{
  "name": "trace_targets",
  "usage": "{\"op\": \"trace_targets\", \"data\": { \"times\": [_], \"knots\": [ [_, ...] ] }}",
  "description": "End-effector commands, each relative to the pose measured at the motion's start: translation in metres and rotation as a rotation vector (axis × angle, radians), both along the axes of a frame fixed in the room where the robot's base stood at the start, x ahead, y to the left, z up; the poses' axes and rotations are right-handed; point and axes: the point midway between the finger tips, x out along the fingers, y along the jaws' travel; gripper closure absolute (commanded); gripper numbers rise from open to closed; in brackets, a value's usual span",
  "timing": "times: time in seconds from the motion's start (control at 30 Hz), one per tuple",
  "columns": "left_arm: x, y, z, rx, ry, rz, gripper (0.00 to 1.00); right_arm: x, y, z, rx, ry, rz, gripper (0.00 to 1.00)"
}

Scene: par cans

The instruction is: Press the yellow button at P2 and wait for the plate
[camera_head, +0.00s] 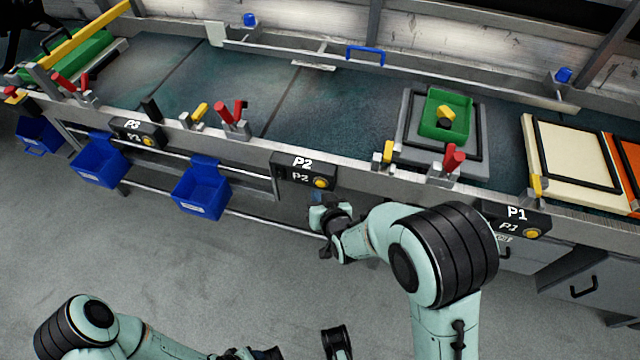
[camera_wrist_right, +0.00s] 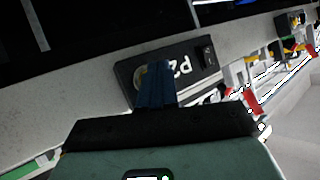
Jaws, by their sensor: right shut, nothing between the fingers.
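The P2 box (camera_head: 303,167) is a black panel on the front rail of the line, with a yellow button (camera_head: 320,183) at its right end. My right gripper (camera_head: 318,198) is just below the button in the head view. In the right wrist view its shut, empty blue fingertips (camera_wrist_right: 155,85) overlap the P2 panel (camera_wrist_right: 190,65) and partly cover the button (camera_wrist_right: 139,77). I cannot tell whether they touch it. A grey plate (camera_head: 408,135) bearing a green tray (camera_head: 437,130) lies on the line, right of P2. My left gripper (camera_head: 265,354) is partly visible at the bottom edge.
The P3 box (camera_head: 138,130) is to the left and the P1 box (camera_head: 515,215) to the right. Red-handled clamps (camera_head: 233,115) stand along the rail. Blue bins (camera_head: 200,192) hang below it. A cream plate (camera_head: 573,155) lies far right. The belt behind P2 (camera_head: 330,110) is bare.

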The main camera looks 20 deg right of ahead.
Motion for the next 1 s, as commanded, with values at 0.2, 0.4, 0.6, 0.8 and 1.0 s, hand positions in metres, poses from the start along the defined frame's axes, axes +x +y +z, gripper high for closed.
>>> {"op": "trace_targets", "data": {
  "times": [0.2,0.4,0.6,0.8,1.0],
  "knots": [
    [0.0000,0.0000,0.0000,0.000,0.000,0.000,0.48,0.0000,0.0000,0.0000,0.000,0.000,0.000,1.00],
    [0.0000,0.0001,-0.0005,0.000,0.000,0.000,0.48,0.0012,-0.0010,-0.0001,0.000,0.000,-0.001,1.00],
    [-0.0001,0.0000,-0.0028,0.000,0.001,0.000,0.48,0.0067,-0.0045,-0.0002,0.001,-0.001,-0.001,1.00],
    [-0.0001,0.0000,-0.0027,0.000,0.001,0.000,0.48,0.0071,-0.0048,-0.0001,0.000,0.000,0.000,1.00],
    [-0.0001,0.0000,-0.0028,0.000,0.001,0.000,0.48,0.0074,-0.0050,0.0000,0.000,0.000,0.000,1.00]
  ]
}}
